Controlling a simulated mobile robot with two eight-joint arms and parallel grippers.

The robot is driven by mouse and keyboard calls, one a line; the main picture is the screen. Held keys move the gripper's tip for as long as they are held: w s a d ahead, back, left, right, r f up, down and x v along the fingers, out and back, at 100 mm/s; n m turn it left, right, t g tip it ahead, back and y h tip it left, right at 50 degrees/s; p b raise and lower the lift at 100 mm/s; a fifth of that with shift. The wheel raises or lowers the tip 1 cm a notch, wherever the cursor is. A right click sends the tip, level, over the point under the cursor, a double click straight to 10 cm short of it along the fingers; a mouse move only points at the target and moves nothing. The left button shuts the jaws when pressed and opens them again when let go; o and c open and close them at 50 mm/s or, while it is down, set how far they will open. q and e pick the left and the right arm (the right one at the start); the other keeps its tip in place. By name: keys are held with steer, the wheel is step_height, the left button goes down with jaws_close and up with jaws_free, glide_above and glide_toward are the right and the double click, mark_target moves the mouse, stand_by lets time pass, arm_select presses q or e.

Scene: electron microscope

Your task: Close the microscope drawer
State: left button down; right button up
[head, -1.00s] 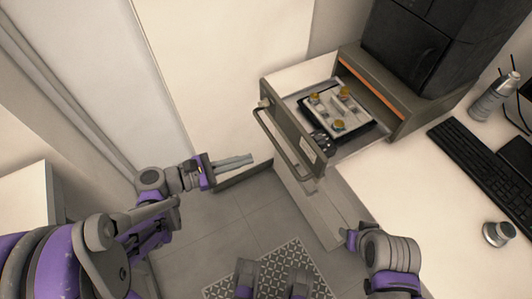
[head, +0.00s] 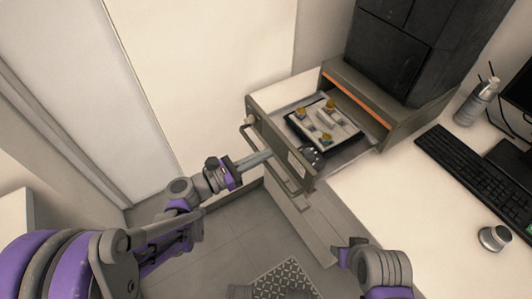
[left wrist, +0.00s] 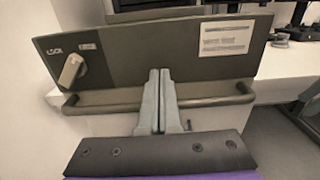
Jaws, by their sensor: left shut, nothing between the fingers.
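The microscope drawer (head: 279,146) is pulled open out of its grey housing, with a bar handle (head: 262,160) across its front. In the left wrist view the drawer front (left wrist: 150,55) is a dark panel with a latch knob and a white label. My left gripper (head: 262,157) is shut and empty, its fingertips at the drawer's handle. In the left wrist view the shut fingers (left wrist: 158,78) overlap the handle bar (left wrist: 215,95) in front of the panel; I cannot tell if they touch it. My right gripper (head: 343,251) is low, right of the drawer; its jaw state is unclear.
The open drawer holds a tray (head: 325,128) with several small yellow-topped parts. A black microscope body (head: 400,45) stands on the housing (head: 385,125). A keyboard (head: 475,170), a metal knob (head: 494,238) and a bottle (head: 474,103) are on the white desk. The floor before the drawer is clear.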

mark_target(341, 118)
arm_select(q)
steer(key=shift+w+d, duration=0.35)
steer(key=shift+d, duration=0.1)
steer(key=b+x, duration=0.1)
steer(key=x, duration=2.6)
arm_select(e)
steer(key=shift+a+f, duration=0.15)
steer(key=shift+f, duration=0.45)
arm_select(q)
steer(key=shift+d+r, duration=0.15)
steer(key=shift+s+a, duration=0.15)
steer(key=shift+a, duration=0.1)
steer(key=v, duration=1.4)
arm_select(e)
steer(key=shift+s+a+r, duration=0.2)
steer(key=shift+s+a, duration=0.55)
steer(key=shift+s, duration=0.15)
